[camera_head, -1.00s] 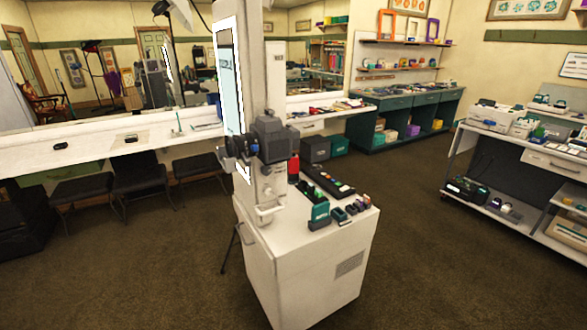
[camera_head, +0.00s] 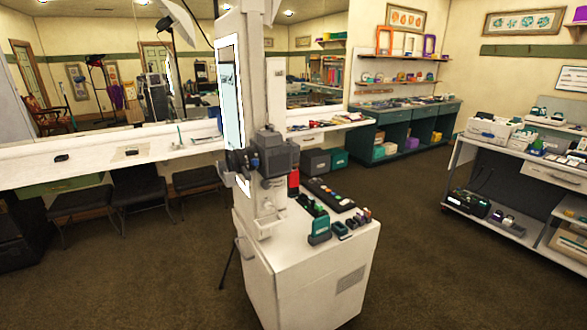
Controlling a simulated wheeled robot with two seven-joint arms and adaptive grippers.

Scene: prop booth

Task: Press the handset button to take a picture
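A dark grey camera (camera_head: 272,155) is mounted on a tall pale column (camera_head: 255,100) at mid-picture. The column stands on a white cabinet (camera_head: 300,280). On the cabinet top lie a black panel with coloured buttons (camera_head: 329,195), a teal block-shaped item (camera_head: 319,230) and several small dark items (camera_head: 345,226). A small red item (camera_head: 293,181) shows beside the column. I cannot tell which of these, if any, is the handset, and its button is not discernible. Neither of my grippers is in view.
A white counter (camera_head: 100,163) with a mirror runs along the left, with dark chairs (camera_head: 137,194) under it. A teal cabinet (camera_head: 395,132) stands at the back. A stocked shelf unit (camera_head: 490,160) stands at right. Brown carpet is clear around the white cabinet, mostly on its right.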

